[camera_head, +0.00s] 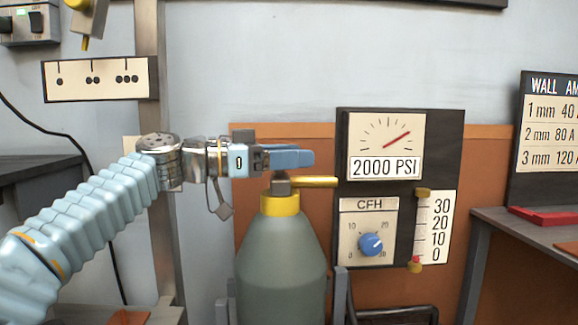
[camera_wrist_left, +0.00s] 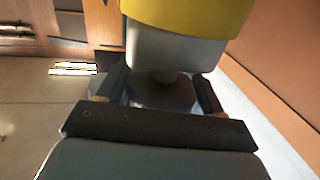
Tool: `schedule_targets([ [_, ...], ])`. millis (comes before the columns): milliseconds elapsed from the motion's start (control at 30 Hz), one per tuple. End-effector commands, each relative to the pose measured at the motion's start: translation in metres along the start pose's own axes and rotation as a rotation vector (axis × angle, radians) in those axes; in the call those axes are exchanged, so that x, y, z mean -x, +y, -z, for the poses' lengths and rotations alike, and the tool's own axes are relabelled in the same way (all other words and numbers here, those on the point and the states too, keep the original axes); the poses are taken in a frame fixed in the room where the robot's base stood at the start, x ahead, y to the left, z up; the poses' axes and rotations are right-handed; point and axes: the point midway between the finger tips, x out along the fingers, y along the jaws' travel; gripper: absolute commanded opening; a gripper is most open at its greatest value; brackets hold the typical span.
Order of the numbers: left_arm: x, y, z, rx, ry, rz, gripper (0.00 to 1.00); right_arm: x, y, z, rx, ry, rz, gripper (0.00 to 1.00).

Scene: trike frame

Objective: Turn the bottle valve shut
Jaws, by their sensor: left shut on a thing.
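The grey-green gas bottle (camera_head: 281,270) stands upright in the middle of the head view, with a yellow collar (camera_head: 280,204) at its neck. A dark valve body (camera_head: 281,186) sits above the collar, and a yellow outlet (camera_head: 315,182) points right from it. My left gripper (camera_head: 292,158) reaches in level from the left, its fingers at the top of the valve. It is shut on the valve's top, which its fingers hide in the head view. The left wrist view shows a dark rounded valve knob (camera_wrist_left: 162,90) between the fingers, close to the yellow collar (camera_wrist_left: 185,15).
A dark panel to the right holds a pressure gauge (camera_head: 387,146) reading 2000 PSI, a blue CFH dial (camera_head: 371,244) and a flow scale (camera_head: 436,227). A grey table (camera_head: 535,232) stands at the far right. A metal post (camera_head: 152,60) rises behind my left arm.

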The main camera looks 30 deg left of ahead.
Motion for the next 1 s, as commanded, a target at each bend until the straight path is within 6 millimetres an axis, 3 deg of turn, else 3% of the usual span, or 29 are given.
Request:
schedule_targets([
  [400,0.0,0.003,0.002,0.002,0.001,-0.187,0.36,0.015,-0.006,-0.001,0.001,-0.004,0.0,0.43],
  [967,0.0,0.004,0.002,0.001,0.003,-0.214,0.36,0.017,-0.006,-0.001,0.001,-0.005,0.0,0.43],
  [1000,0.0,0.004,0.002,0.001,0.003,-0.214,0.72,0.017,-0.006,-0.001,0.001,-0.005,0.0,0.43],
])
